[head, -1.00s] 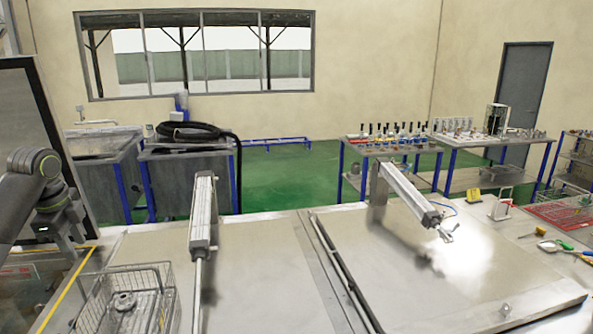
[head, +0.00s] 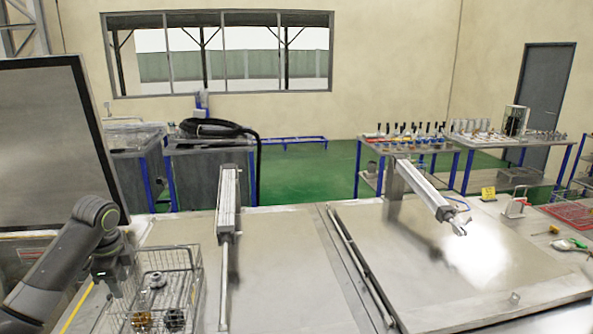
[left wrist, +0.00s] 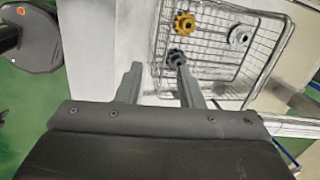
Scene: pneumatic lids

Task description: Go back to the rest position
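My left gripper (head: 112,274) is at the left rim of the wire basket (head: 197,262) in the head view, fingers pointing down. In the left wrist view its two fingers (left wrist: 158,78) are apart with nothing between them. The basket (left wrist: 222,77) holds a silver part (left wrist: 239,37), a gold part (left wrist: 184,24) and a dark part (left wrist: 174,57). In the head view the same silver part (head: 153,281), gold part (head: 142,319) and dark part (head: 174,320) lie inside it. My right gripper is not in view.
Two flat lids, left (head: 275,270) and right (head: 430,270), carry a left cylinder (head: 228,200) and a right cylinder (head: 425,192). A dark panel (head: 45,140) stands behind my left arm. A yellow block (head: 488,193) and red tray (head: 572,214) are at the right.

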